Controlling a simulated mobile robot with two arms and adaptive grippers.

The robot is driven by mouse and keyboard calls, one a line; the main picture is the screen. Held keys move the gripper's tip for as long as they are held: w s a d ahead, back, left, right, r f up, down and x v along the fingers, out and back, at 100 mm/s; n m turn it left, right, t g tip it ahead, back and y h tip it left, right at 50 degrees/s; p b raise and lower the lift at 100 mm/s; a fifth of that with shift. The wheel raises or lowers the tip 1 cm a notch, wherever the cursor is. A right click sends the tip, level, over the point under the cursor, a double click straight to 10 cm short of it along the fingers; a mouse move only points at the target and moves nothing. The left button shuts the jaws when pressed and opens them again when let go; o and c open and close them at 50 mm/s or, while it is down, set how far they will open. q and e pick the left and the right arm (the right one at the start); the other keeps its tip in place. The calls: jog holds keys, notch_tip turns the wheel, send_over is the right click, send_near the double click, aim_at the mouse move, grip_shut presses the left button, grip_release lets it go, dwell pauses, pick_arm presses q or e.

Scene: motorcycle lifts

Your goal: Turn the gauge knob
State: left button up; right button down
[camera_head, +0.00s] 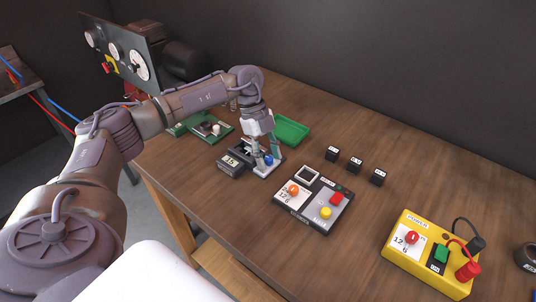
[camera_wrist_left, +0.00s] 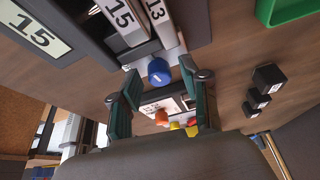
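A dark gauge box (camera_head: 231,164) with a "15" display sits at the table's left front, partly hidden by my arm. A blue knob (camera_head: 268,160) is on the light panel at its right end; it also shows in the left wrist view (camera_wrist_left: 158,71), beside number plates reading 15 and 13. My left gripper (camera_head: 266,152) points down over this panel. In the left wrist view (camera_wrist_left: 161,78) its two fingers are apart, with the blue knob showing between their tips and a visible gap on each side. My right gripper is not in view.
A control box (camera_head: 312,202) with orange, yellow and red controls stands right of the gauge box. Several small black cubes (camera_head: 355,164) and a green tray (camera_head: 291,130) lie behind. A yellow power box (camera_head: 430,256) is at the right.

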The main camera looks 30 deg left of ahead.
pick_arm(q)
grip_shut()
jog(key=shift+w+m, duration=0.1)
jog(key=shift+m, duration=0.7)
jog(key=shift+o, duration=1)
grip_release()
jog(key=shift+r, duration=0.1)
jog(key=v, duration=1.2)
jog(key=shift+w, duration=0.25)
jog(key=shift+d, duration=0.1)
